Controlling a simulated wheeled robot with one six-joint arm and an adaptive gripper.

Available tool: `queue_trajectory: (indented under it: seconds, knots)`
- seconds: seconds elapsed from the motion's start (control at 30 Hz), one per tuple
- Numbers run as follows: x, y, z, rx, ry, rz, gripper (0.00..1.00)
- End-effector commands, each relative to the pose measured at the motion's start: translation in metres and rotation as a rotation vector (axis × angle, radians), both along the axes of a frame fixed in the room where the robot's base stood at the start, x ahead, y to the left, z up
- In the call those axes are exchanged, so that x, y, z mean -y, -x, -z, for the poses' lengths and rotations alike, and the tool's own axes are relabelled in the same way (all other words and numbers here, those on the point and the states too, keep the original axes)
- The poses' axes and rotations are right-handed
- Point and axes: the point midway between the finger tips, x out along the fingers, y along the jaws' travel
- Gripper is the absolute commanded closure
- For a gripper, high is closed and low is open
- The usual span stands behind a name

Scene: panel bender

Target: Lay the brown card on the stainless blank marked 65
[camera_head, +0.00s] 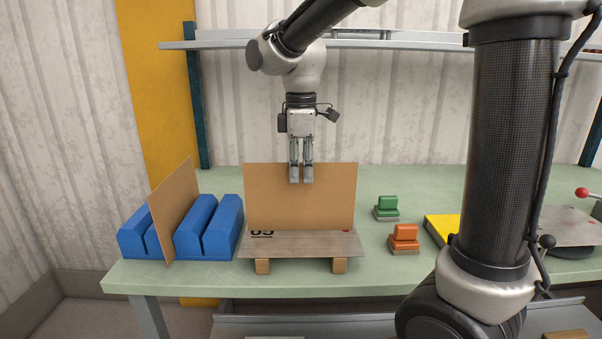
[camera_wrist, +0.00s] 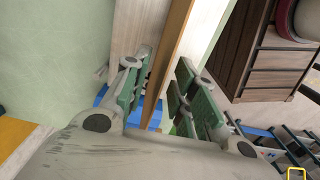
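My gripper (camera_head: 301,174) points down and is shut on the top edge of a brown card (camera_head: 300,205), which it holds upright. In the wrist view the card (camera_wrist: 173,50) shows edge-on between my fingers (camera_wrist: 166,75). The stainless blank (camera_head: 320,246) lies flat on wooden blocks. The card's lower edge is at the blank and hides the upper part of its dark number, so the number reads only in part. Whether the card touches the blank I cannot tell.
A second brown panel (camera_head: 175,212) stands in a blue slotted rack (camera_head: 222,226) at left. A green block (camera_head: 387,207), an orange block (camera_head: 404,237) and a yellow item (camera_head: 441,228) are at right. A shelf (camera_head: 400,42) runs above the green bench (camera_head: 330,284).

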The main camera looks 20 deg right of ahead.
Motion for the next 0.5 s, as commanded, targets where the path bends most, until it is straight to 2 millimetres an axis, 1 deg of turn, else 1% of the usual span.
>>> queue_trajectory:
  seconds: [0.3,0.4,0.5]
  knots:
    - [0.000,-0.001,-0.070,0.005,-0.002,0.000,0.73]
    - [0.000,0.000,-0.089,0.003,-0.001,0.000,0.73]
    - [0.000,-0.001,-0.102,0.001,-0.001,0.000,0.73]
